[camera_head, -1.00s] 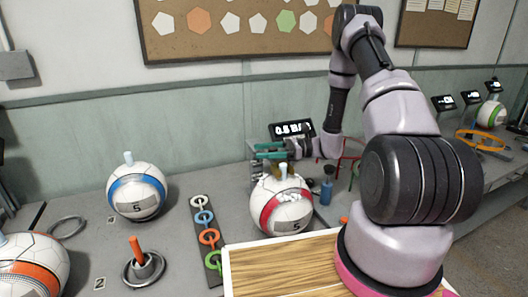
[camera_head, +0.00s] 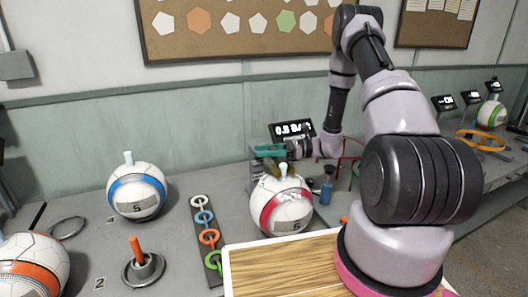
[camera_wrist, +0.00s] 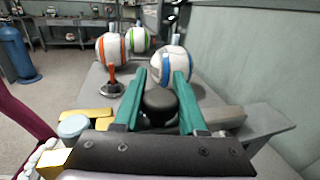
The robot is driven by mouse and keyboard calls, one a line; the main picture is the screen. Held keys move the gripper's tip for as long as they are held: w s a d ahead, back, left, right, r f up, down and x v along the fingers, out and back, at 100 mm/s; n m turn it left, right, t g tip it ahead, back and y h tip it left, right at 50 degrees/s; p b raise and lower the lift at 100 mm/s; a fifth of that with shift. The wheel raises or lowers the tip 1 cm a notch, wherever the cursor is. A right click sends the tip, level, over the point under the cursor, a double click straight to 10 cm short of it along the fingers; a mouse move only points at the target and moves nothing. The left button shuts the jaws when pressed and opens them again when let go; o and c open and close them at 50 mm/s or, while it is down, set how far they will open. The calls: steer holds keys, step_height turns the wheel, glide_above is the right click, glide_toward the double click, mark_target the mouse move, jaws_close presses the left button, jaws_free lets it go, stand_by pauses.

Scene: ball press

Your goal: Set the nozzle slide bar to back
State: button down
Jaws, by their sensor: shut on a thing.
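In the wrist view my gripper (camera_wrist: 160,82) has two teal fingers on either side of a round black knob (camera_wrist: 160,105). The fingers are shut on this knob, which I take to be the nozzle slide bar's handle. A grey bar or plate (camera_wrist: 265,116) shows to the right of it. In the head view my gripper (camera_head: 270,150) is at the press, behind the red-and-white ball (camera_head: 285,207). The press is largely hidden by the ball and gripper there, so the bar's position cannot be told.
A display (camera_head: 292,129) stands behind the press. A blue-and-white ball (camera_head: 136,190), an orange-and-white ball (camera_head: 32,268) and a strip of coloured rings (camera_head: 205,237) lie to the left. A blue bottle (camera_head: 327,189) stands close on the right. A wooden board (camera_head: 283,264) is in front.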

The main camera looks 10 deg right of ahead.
steer(key=shift+w, duration=0.15)
stand_by(0.6)
steer(key=w, duration=0.3)
steer(key=w+a, duration=0.1)
steer(key=w, duration=0.2)
steer(key=w+a, duration=0.1)
steer(key=w, duration=0.2)
steer(key=shift+w, duration=0.3)
steer(key=shift+w+r, duration=0.1)
steer(key=shift+w, duration=0.1)
steer(key=shift+c, duration=2.3)
jaws_free()
steer(key=shift+w, duration=0.1)
steer(key=d, duration=1)
steer(key=shift+s+d, duration=0.4)
